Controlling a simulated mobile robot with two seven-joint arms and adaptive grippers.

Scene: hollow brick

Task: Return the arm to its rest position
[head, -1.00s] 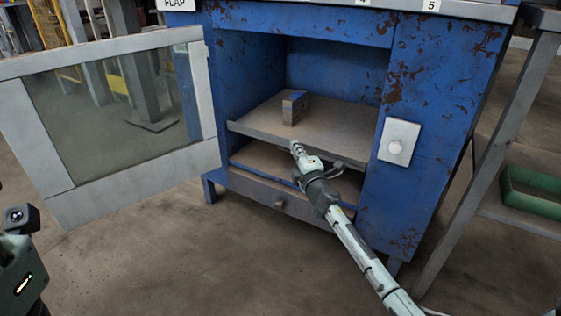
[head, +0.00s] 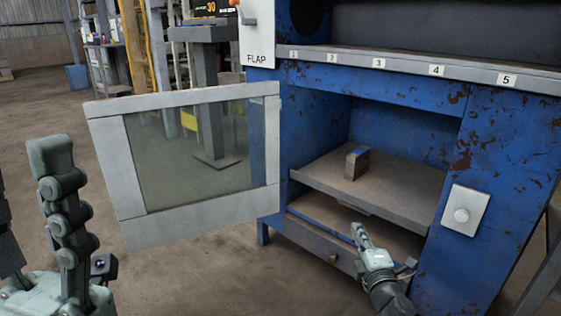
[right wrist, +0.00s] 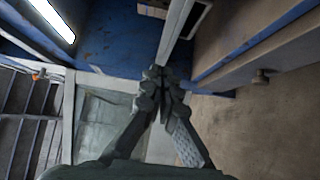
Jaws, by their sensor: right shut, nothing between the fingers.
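My right gripper (head: 357,230) is shut and empty. In the head view it shows in front of the cabinet, below the shelf's front edge. In the right wrist view its fingers (right wrist: 158,75) meet at the tips with nothing between them. A small grey-brown brick with a blue patch (head: 357,163) stands on the cabinet's shelf (head: 330,188), apart from the gripper. My left gripper (head: 28,165) is at the lower left of the head view, fingers pointing up and spread apart; one finger is cut off by the picture's edge.
The blue rusty cabinet (head: 490,180) stands open. Its glass-paned door (head: 200,212) is swung out to the left, between my two grippers in the picture. A drawer knob (head: 333,257) and a white button plate (head: 465,210) are near the right gripper. Bare floor lies in front.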

